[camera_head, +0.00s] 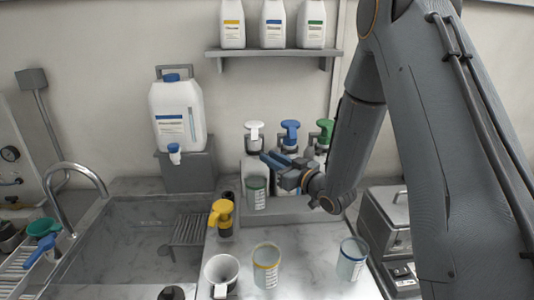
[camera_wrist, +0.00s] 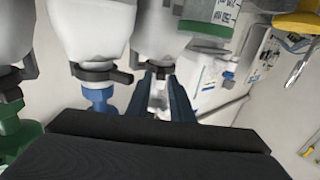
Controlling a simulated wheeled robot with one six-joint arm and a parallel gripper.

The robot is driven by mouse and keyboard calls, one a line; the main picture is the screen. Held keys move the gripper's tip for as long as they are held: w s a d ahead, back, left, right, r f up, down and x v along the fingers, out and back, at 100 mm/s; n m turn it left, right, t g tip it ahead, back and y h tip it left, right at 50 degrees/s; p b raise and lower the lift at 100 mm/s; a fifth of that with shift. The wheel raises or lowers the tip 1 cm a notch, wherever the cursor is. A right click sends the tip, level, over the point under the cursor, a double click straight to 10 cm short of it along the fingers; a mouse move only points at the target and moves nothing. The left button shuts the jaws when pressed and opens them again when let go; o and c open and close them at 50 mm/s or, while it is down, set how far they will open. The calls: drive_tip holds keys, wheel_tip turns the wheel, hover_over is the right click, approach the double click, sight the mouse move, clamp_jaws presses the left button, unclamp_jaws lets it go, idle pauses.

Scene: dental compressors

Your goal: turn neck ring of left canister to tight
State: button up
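The left canister (camera_head: 249,172) is white with a white pump head (camera_head: 254,129). It stands at the left of a row of three, and also shows in the wrist view (camera_wrist: 155,42), upside down. My gripper (camera_head: 268,158) reaches in from the right at neck height. In the wrist view its blue fingers (camera_wrist: 161,82) stand apart, one on each side of the neck and white pump. I cannot tell whether they touch the ring.
The middle canister has a blue pump (camera_head: 290,130), the right one a green pump (camera_head: 325,130); both stand close beside my gripper. Clear cups (camera_head: 266,268) (camera_head: 352,260), a white mug (camera_head: 221,272) and a yellow pump (camera_head: 221,213) stand on the counter. A sink (camera_head: 140,250) lies left.

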sight(258, 151)
drive_tip(key=shift+x, duration=1.15)
clamp_jaws()
